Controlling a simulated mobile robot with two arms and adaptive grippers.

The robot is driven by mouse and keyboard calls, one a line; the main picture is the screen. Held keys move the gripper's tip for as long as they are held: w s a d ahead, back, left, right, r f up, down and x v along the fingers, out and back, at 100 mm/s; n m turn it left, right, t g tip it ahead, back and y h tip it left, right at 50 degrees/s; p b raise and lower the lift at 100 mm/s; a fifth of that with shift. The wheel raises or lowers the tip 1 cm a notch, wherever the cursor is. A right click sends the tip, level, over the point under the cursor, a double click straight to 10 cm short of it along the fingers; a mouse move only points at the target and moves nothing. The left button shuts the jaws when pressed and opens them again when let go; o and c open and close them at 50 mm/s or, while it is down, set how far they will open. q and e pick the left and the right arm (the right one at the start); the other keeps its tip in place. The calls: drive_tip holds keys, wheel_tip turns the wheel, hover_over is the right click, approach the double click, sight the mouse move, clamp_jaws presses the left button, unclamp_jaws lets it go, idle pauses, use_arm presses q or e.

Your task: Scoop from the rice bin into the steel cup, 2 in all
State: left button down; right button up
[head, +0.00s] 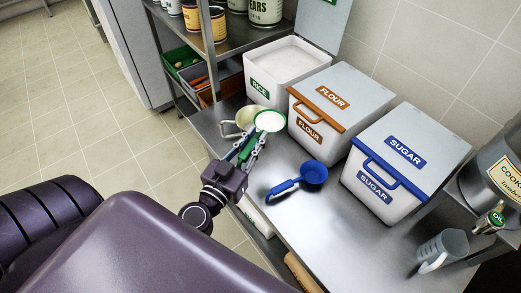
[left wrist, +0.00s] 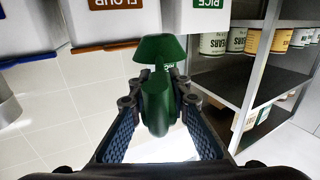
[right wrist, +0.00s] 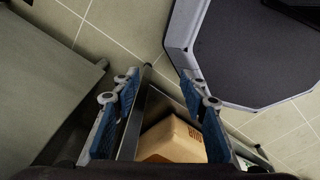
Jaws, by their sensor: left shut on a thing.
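My left gripper (head: 250,148) is shut on the handle of a green scoop (head: 257,132), whose handle also shows between the fingers in the left wrist view (left wrist: 155,100). The scoop's bowl is full of white rice (head: 270,121) and is held in front of the rice bin. The open rice bin (head: 260,92) is white, labelled RICE and holds rice near its rim. A pale metal cup (head: 243,117) with a handle stands just left of the scoop's bowl, partly hidden by it. My right gripper (right wrist: 160,88) is open and empty, seen only in the right wrist view.
A closed flour bin (head: 306,132) and sugar bin (head: 371,190) stand right of the rice bin. A blue scoop (head: 313,174) lies on the steel counter (head: 330,222). A grey measuring jug (head: 452,245) stands at right. A shelf rack with cans (head: 217,24) rises at left.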

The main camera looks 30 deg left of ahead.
sight(257, 120)
use_arm(q)
drive_tip(key=w+a+n+y, duration=0.1)
drive_tip(key=w+a+y, duration=0.1)
drive_tip(key=w+a, duration=0.85)
use_arm(e)
wheel_tip(257, 120, down, 5)
drive_tip(key=b, duration=0.5)
use_arm(q)
drive_tip(key=d+f+m+p, duration=0.1)
drive_tip(key=m+p, duration=0.1)
drive_tip(key=m, duration=0.5)
drive_tip(key=d+f+m+p, duration=0.2)
drive_tip(key=m+p, duration=0.1)
drive_tip(key=m, duration=0.4)
drive_tip(key=d+f+m+p, duration=0.2)
drive_tip(key=m+p, duration=0.1)
drive_tip(key=m, duration=0.4)
drive_tip(key=shift+s, duration=0.15)
use_arm(e)
wheel_tip(257, 120, up, 8)
drive_tip(key=shift+a, duration=0.4)
